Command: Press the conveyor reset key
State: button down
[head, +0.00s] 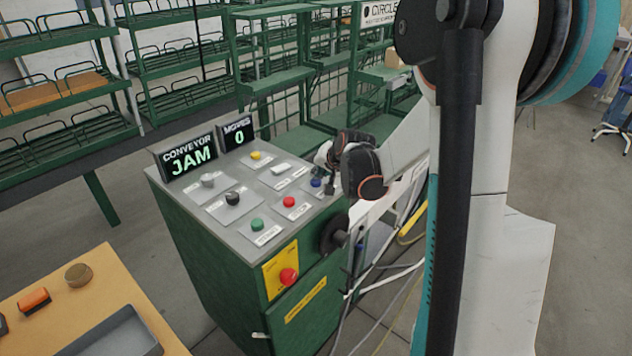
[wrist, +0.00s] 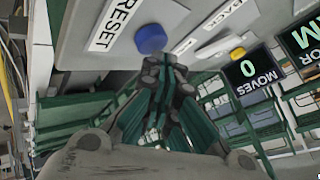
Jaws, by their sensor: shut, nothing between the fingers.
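The conveyor reset key is a round blue button (head: 316,183) on the right edge of the grey panel top. In the wrist view the blue button (wrist: 150,39) sits beside a white label reading RESET. My gripper (head: 331,184) is over the panel's right edge, just right of the blue button in the head view. In the wrist view my gripper's fingers (wrist: 166,66) are together, empty, with the tips close to the button. I cannot tell whether they touch it.
The grey panel (head: 222,215) also bears red, green, yellow, white and black controls. Two displays read CONVEYOR JAM (head: 188,158) and MOVES 0 (head: 238,134). A red button (head: 288,277) on a yellow plate is on the cabinet front. Green racks (head: 170,60) stand behind.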

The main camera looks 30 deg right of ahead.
aim_at(319, 180)
jog(key=shift+f+b, duration=0.45)
jog(key=shift+f, duration=0.1)
dwell(0.6)
jog(key=shift+r, duration=0.2)
jog(key=shift+r+p, duration=0.65)
jog(key=shift+r, duration=0.15)
jog(key=shift+r+p, duration=1.75)
jog(key=shift+r, duration=0.75)
jog(key=shift+a, duration=0.1)
